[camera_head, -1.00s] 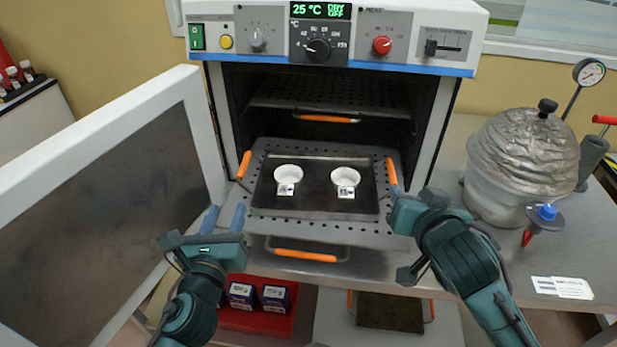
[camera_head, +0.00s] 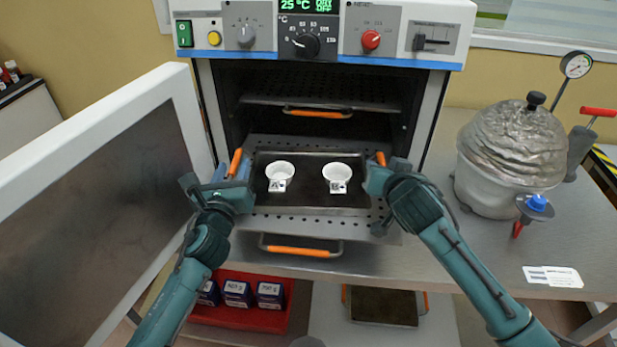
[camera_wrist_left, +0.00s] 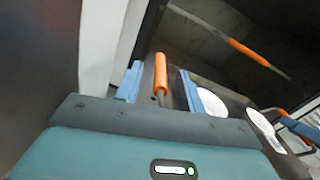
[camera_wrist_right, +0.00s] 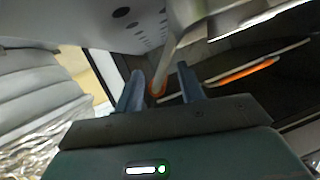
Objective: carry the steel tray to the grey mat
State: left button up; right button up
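The steel tray (camera_head: 312,208) is dark inside with a bright rim. It lies on the pulled-out perforated shelf at the oven mouth and holds two white dishes (camera_head: 279,174) (camera_head: 337,175). Its orange handles stand at its left side (camera_head: 235,163) and right side (camera_head: 380,159). My left gripper (camera_head: 232,172) is open at the left handle, which shows between its fingers in the left wrist view (camera_wrist_left: 160,78). My right gripper (camera_head: 376,178) is open at the right handle; an orange part shows between its fingers in the right wrist view (camera_wrist_right: 158,88). A pale grey surface (camera_head: 330,320) below may be the mat.
The oven door (camera_head: 95,190) stands open at left. An upper shelf with an orange handle (camera_head: 318,113) is inside. A foil-covered vessel (camera_head: 508,160) and gauge (camera_head: 577,65) stand right. Below are a red bin (camera_head: 240,316) of boxes and another dark tray (camera_head: 385,306).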

pick_arm(q)
jog(key=shift+w, duration=0.6)
pick_arm(e)
jog(key=shift+w+f, duration=0.2)
jog(key=shift+w, duration=0.35)
pick_arm(q)
jog(key=shift+c, duration=0.3)
pick_arm(e)
jog(key=shift+c, duration=0.3)
pick_arm(q)
grip_shut()
pick_arm(e)
grip_shut()
